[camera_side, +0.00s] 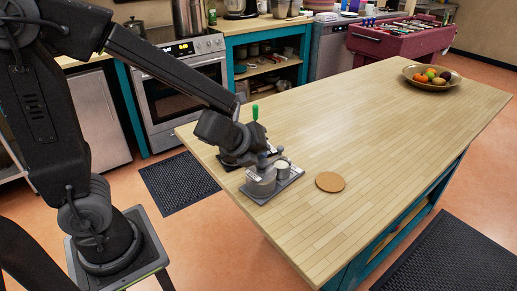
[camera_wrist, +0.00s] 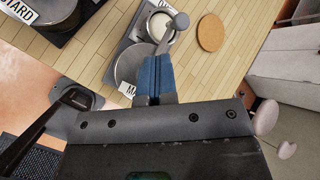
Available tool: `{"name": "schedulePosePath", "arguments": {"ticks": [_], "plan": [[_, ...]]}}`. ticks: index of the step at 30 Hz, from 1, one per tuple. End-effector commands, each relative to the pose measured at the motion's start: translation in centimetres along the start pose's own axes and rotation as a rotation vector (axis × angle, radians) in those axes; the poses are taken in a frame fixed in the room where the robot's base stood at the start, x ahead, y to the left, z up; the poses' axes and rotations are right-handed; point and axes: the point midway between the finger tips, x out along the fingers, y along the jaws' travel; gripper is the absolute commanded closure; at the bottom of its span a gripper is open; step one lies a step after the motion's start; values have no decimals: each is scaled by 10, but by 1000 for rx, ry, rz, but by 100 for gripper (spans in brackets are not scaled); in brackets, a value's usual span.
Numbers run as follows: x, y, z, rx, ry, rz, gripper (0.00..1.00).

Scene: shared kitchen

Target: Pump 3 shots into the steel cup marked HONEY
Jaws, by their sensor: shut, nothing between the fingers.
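My gripper (camera_wrist: 155,70) shows blue fingers in the wrist view, shut together with nothing between them. It is over a small dark tray (camera_side: 291,188) near the table's front-left corner. On the tray are a grey steel container (camera_side: 262,187) and a smaller cup with pale contents (camera_side: 283,170). The wrist view shows the container's round top (camera_wrist: 125,68), with a partly hidden label starting "MA". A grey arm with a round knob (camera_wrist: 180,20) lies across the cup (camera_wrist: 158,30) beyond my fingertips; I cannot tell whether they touch it. No HONEY label is readable.
Another steel container (camera_wrist: 55,8) has a label ending in "STARD". A green upright handle (camera_side: 255,112) stands behind my gripper. A cork disc (camera_side: 330,182) lies right of the tray. A fruit bowl (camera_side: 432,78) is at the far end; the wooden tabletop (camera_side: 345,120) between is clear.

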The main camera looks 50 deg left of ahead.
Motion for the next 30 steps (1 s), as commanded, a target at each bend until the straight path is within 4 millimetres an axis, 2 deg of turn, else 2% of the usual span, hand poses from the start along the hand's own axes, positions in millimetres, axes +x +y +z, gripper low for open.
{"name": "schedulePosePath", "arguments": {"ticks": [17,30], "plan": [[3,3,-3,-1,2,2,100],[-14,-10,10,-3,0,0,100]]}}
